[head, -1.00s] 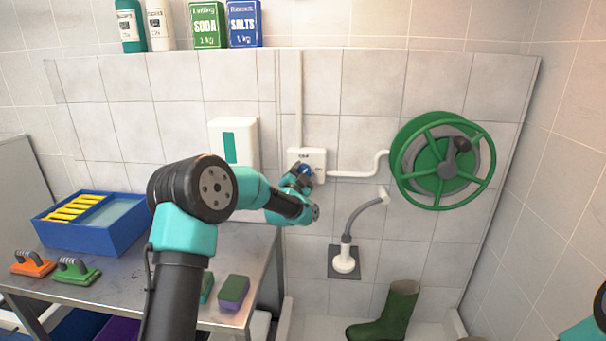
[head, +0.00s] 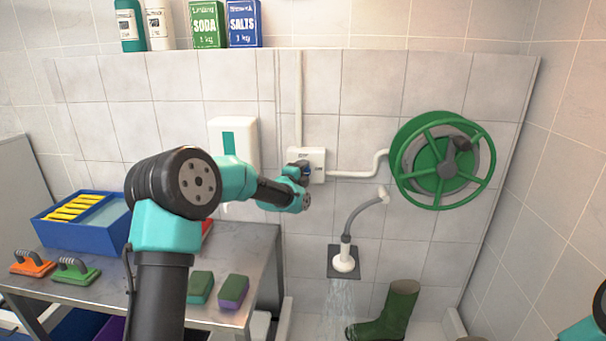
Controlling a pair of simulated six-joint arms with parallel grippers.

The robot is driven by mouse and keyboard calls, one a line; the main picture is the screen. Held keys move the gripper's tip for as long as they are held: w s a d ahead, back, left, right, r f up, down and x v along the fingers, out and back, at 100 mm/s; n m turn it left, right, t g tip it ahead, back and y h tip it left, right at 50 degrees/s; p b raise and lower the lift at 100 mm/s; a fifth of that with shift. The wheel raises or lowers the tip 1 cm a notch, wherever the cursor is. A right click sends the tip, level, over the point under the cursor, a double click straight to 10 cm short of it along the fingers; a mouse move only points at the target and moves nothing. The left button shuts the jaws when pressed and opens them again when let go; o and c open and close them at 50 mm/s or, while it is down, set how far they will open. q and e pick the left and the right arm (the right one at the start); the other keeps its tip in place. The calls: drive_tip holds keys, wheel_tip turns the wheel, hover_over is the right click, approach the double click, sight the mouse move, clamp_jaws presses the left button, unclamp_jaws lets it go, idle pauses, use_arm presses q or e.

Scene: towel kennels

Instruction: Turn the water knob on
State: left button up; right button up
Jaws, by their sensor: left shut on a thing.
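The water knob is a small blue knob (head: 305,168) on a white control box (head: 318,163) fixed to the tiled wall. My left gripper (head: 301,171) is at the box, shut on the knob, and partly hides it. The shower head (head: 344,263) hangs from a grey hose (head: 362,214) over a dark square plate, and water (head: 340,304) streams down below it. Only part of my right arm shows at the lower right edge; its gripper is out of view.
A green hose reel (head: 443,165) is on the wall to the right. A green boot (head: 390,314) stands below. A metal table (head: 125,290) at left holds a blue tray (head: 62,238), brushes and sponges. Bottles and boxes line the ledge above.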

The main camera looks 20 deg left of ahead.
idle(0.4)
use_arm(q)
drive_tip(key=o, duration=0.8)
drive_tip(key=shift+o, duration=0.2)
drive_tip(key=shift+s, duration=0.15)
drive_tip(key=s+a, duration=0.2)
drive_tip(key=s, duration=1.5)
drive_tip(key=shift+a+m, duration=0.15)
drive_tip(key=shift+m, duration=0.15)
